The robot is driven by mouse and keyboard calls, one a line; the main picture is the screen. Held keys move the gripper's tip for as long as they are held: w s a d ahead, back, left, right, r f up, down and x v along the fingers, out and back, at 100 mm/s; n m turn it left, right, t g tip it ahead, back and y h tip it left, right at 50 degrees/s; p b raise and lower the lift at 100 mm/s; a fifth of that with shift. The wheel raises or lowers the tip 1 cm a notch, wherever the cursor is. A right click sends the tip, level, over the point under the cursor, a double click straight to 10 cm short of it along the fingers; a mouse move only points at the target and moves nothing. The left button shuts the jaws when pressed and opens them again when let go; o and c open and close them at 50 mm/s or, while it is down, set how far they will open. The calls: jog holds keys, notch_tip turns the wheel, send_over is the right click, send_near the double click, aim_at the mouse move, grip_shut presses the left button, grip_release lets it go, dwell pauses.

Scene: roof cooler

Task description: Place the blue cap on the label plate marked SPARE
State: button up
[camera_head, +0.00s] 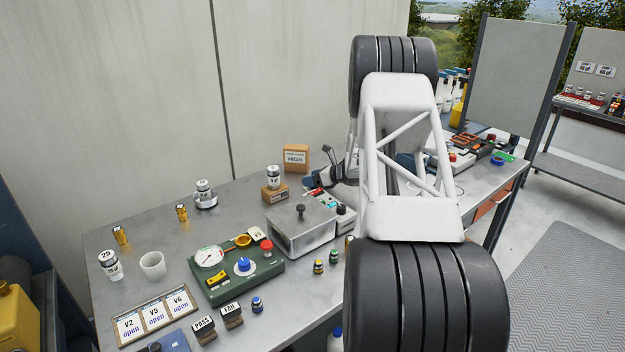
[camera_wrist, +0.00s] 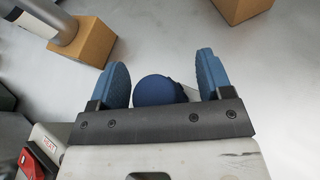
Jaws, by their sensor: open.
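In the wrist view, a round dark-blue thing (camera_wrist: 157,90), which looks like the blue cap, lies between the two blue fingers of my gripper (camera_wrist: 162,75). The fingers are apart. It sits closer to the left finger, with a wider gap on the right. Its lower part is hidden by my gripper's body. A small white edge (camera_wrist: 191,93) shows beside it; I cannot tell what it is. In the head view, my gripper (camera_head: 312,184) is small, behind the metal box, and the cap cannot be made out. No plate marked SPARE is readable.
A block with a can (camera_head: 274,193) and a block marked HIGH (camera_head: 296,158) stand near my gripper. The metal box (camera_head: 300,232) and green gauge panel (camera_head: 236,277) are in front. PASS and FAIL blocks (camera_head: 217,322) and a V2, V5, V6 tray (camera_head: 152,341) are at front left.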

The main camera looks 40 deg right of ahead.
jog(key=shift+r, duration=0.1)
jog(key=shift+v, duration=6)
jog(key=w+a+r+m+t+h, duration=0.1)
jog(key=w+a+r+m+h, duration=0.15)
jog(key=a+r+m, duration=0.35)
jog(key=w+a+r+m+t+h, duration=0.1)
jog(key=w+a+r+m+h, duration=0.15)
jog(key=a+r, duration=0.35)
jog(key=s+a+r+m+g+h, duration=0.2)
jog(key=s+a+r+m+h, duration=0.35)
jog(key=a+r+m, duration=0.6)
jog(key=s+a+f+m+g+y, duration=0.1)
jog(key=s+a+m+g, duration=0.2)
jog(key=s+a+m, duration=0.3)
jog(key=s+a+f+m+g+y, duration=0.1)
jog(key=s+a+m, duration=0.6)
jog(key=s+a, duration=0.7)
jog(key=s+a+f+m+g+y, duration=0.1)
jog(key=s+a+m+g, duration=0.4)
jog(key=s, duration=1.5)
jog(key=a+f+m, duration=0.1)
jog(key=a+m, duration=0.1)
jog(key=a, duration=0.3)
jog(key=shift+a+y, duration=0.3)
jog(key=shift+y, duration=0.05)
